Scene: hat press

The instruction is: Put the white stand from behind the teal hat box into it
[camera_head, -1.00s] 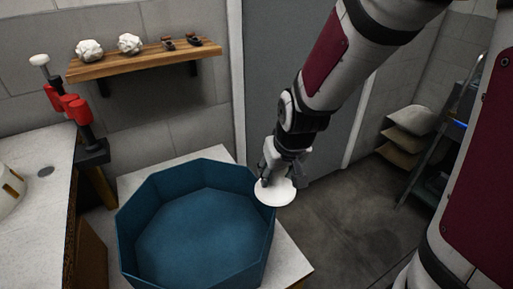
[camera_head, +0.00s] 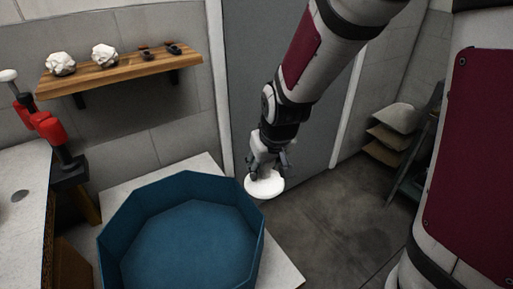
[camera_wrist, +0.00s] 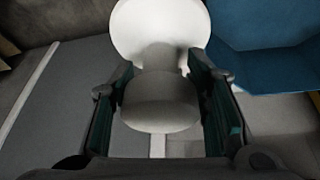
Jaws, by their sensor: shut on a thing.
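The teal hat box (camera_head: 190,235) is an open, empty, many-sided box on a pale table. My gripper (camera_head: 264,172) is shut on the white stand (camera_head: 265,187) and holds it in the air beside the box's back right rim. In the wrist view the stand (camera_wrist: 160,25) lies between the two fingers of my gripper (camera_wrist: 165,105), with its round white disc beyond them. The box's teal wall (camera_wrist: 262,25) shows at the upper right of that view. My fingers hide part of the stand in the head view.
A wooden wall shelf (camera_head: 120,73) with white lumps and small dark items hangs behind the box. A red and black tool (camera_head: 50,130) stands at the left. Stacked sacks (camera_head: 390,130) lie at the right. The floor right of the table is clear.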

